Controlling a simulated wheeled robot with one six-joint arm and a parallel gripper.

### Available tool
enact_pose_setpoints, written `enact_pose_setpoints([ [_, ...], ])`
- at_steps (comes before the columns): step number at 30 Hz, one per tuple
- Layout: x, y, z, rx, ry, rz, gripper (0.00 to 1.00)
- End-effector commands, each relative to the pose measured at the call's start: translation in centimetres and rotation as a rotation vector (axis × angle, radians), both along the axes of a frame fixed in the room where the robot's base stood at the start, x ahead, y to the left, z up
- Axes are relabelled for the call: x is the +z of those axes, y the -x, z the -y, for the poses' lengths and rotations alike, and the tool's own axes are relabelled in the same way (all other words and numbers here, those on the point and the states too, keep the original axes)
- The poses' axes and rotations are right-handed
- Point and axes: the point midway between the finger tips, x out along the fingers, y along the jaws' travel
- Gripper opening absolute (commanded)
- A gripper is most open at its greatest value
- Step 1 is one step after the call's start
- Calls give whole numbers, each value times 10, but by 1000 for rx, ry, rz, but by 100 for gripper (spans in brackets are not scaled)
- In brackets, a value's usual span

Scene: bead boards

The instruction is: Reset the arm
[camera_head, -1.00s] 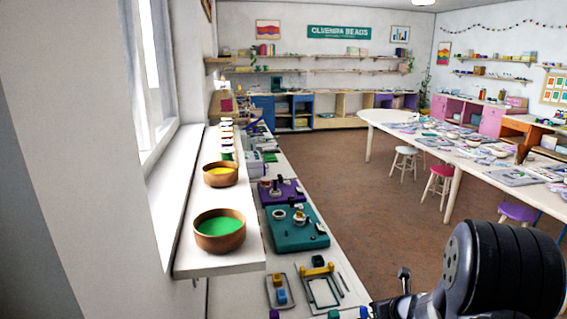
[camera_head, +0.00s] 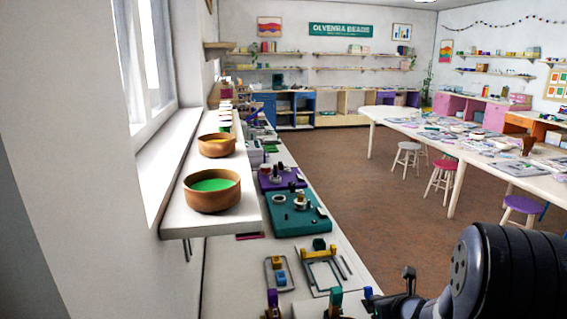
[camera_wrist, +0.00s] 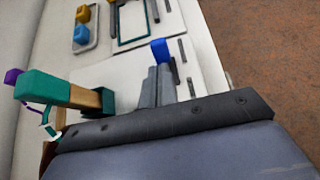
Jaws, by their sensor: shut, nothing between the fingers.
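My gripper (camera_wrist: 158,88) points out over the white counter (camera_head: 232,285) in the wrist view, its two grey fingers together with nothing between them. A small blue block (camera_wrist: 160,50) shows just beyond the fingertips; I cannot tell whether they touch. A teal-topped stand with a wooden part (camera_wrist: 62,92) is left of the fingers, apart from them. In the head view my arm enters at the lower right, and the gripper (camera_head: 385,304) is partly hidden near the counter's edge.
A small tray (camera_head: 268,285) with a yellow and a blue block and a teal-framed board (camera_head: 322,272) lie on the counter. Brown floor is open right of the counter.

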Motion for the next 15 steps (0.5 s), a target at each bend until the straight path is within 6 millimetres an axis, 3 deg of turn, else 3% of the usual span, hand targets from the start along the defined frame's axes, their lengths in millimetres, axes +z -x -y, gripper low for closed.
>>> enact_pose_setpoints([
  [15, -22, 10, 3, -7, -22, 134, 0],
])
